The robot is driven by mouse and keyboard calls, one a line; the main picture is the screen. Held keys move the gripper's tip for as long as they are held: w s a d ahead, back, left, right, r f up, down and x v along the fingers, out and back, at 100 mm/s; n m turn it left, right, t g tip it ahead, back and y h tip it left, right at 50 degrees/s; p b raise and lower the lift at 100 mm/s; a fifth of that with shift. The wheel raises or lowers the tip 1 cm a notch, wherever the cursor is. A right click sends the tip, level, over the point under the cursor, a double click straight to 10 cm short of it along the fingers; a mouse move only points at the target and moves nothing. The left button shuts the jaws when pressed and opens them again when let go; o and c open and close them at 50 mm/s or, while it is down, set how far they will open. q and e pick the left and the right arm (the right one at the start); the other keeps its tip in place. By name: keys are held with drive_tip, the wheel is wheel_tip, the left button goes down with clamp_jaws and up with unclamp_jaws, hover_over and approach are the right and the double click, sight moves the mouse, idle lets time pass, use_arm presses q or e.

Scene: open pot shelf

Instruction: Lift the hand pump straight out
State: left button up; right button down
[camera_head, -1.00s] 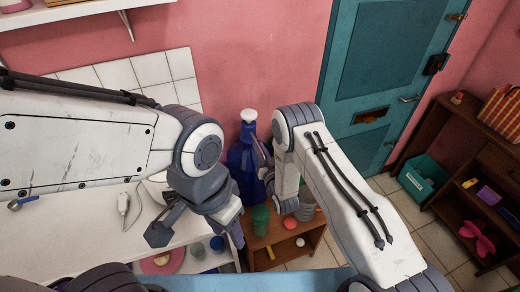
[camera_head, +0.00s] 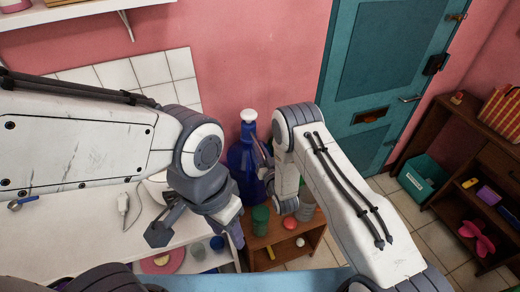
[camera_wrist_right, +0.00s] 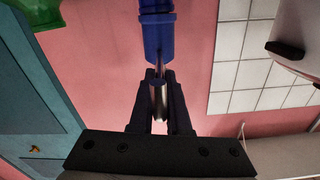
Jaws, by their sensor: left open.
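The hand pump shows in the right wrist view as a blue cylinder (camera_wrist_right: 157,38) with a collar and a slim silver rod. My right gripper (camera_wrist_right: 161,80) has its fingers close on both sides of the rod and looks shut on it. In the head view a tall blue body with a white top (camera_head: 248,115) stands against the pink wall; I cannot tell where pump and body divide. My right gripper (camera_head: 265,160) is at its right side, partly hidden by its own arm. My left gripper (camera_head: 195,235) is open and empty, lower and to the left.
A white worktop (camera_head: 70,235) lies at the left. A green cup (camera_head: 260,220) and a red ball (camera_head: 290,222) are on a low wooden shelf (camera_head: 285,240) below my right gripper. A teal door (camera_head: 385,90) and a dark shelf unit (camera_head: 475,170) stand at the right.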

drive_tip(key=c, duration=0.8)
unclamp_jaws()
drive_tip(key=b+v, duration=0.7)
drive_tip(key=v, duration=0.3)
drive_tip(key=shift+s+b, duration=0.2)
drive_tip(key=shift+b, duration=0.15)
drive_tip(key=shift+d, duration=0.1)
